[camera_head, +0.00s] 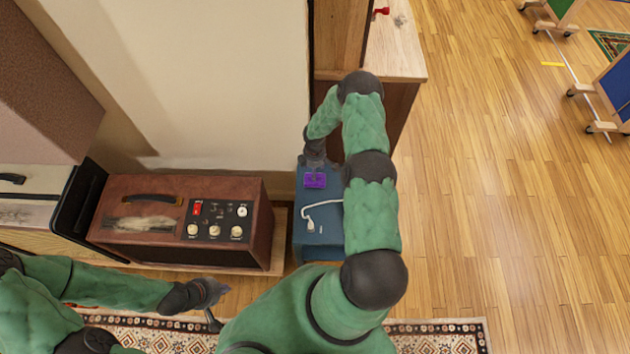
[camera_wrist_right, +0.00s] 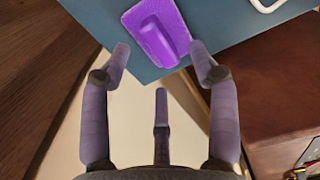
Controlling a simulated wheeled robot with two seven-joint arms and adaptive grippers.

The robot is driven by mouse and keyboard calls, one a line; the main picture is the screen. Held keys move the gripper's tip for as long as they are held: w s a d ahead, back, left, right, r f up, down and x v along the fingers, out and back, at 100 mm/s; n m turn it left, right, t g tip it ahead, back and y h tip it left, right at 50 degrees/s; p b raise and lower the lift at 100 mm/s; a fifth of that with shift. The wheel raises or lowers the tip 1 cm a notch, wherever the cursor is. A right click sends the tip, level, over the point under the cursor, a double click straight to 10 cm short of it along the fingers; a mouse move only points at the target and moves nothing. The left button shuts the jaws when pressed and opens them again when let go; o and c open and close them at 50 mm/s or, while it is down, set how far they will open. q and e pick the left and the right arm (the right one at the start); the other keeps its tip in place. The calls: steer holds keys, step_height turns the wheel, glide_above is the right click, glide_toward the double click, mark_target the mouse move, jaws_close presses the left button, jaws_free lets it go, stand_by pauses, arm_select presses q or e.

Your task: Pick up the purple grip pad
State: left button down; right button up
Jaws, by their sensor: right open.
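The purple grip pad (camera_head: 315,181) lies on top of a blue box (camera_head: 318,240), near its far end. In the right wrist view the pad (camera_wrist_right: 157,32) is a flat purple rectangle with a raised ridge. My right gripper (camera_head: 314,160) is just over the far edge of the pad. In the right wrist view its fingers (camera_wrist_right: 160,62) are spread apart, with the pad ahead of and partly between the tips, and nothing is held. My left gripper (camera_head: 212,292) is low on the left, above the rug, away from the pad; its finger opening is unclear.
A brown amplifier (camera_head: 180,220) with knobs stands left of the box. A wooden cabinet (camera_head: 400,50) stands behind. Open wooden floor (camera_head: 480,200) lies to the right.

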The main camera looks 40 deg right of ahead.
mark_target(320, 182)
steer(key=f, duration=0.1)
steer(key=f+b, duration=0.1)
steer(key=f, duration=0.1)
steer(key=f+b, duration=0.1)
steer(key=f, duration=0.1)
steer(key=shift+w+f, duration=0.1)
steer(key=shift+w, duration=0.15)
jaws_close()
